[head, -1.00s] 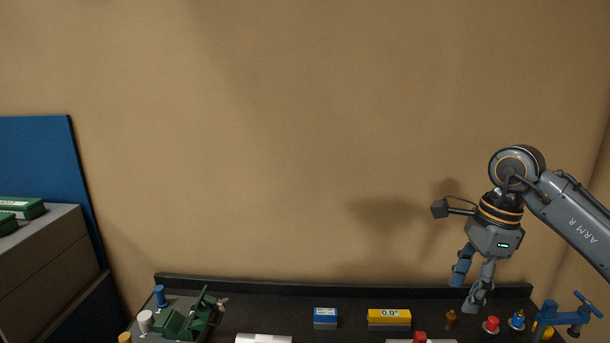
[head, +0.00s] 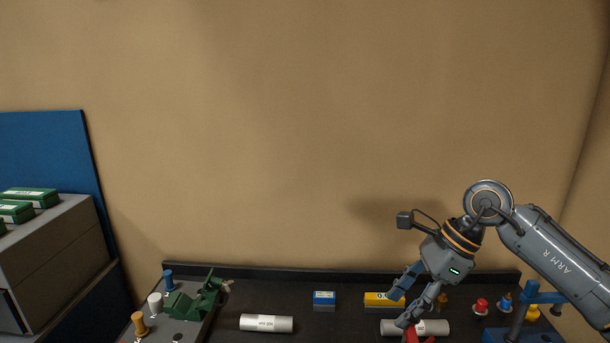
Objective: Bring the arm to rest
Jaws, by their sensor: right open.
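My right arm (head: 555,262) comes in from the right edge and bends down at its round joint. My right gripper (head: 401,308) points down and to the left over the right part of the dark bench (head: 340,290). Its fingers are apart, and I see nothing held between them. The fingers overlap the yellow box (head: 375,299) and a silver cylinder (head: 437,327) in the picture; I cannot tell if they touch either. My left gripper is not in view.
A second silver cylinder (head: 266,323) lies left of centre, with a blue box (head: 324,298) behind it. A green vise (head: 195,302) stands at the left. Red (head: 481,306) and blue (head: 505,303) knobs and a blue clamp (head: 530,298) stand at the right. A grey cabinet (head: 60,250) carries green boxes.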

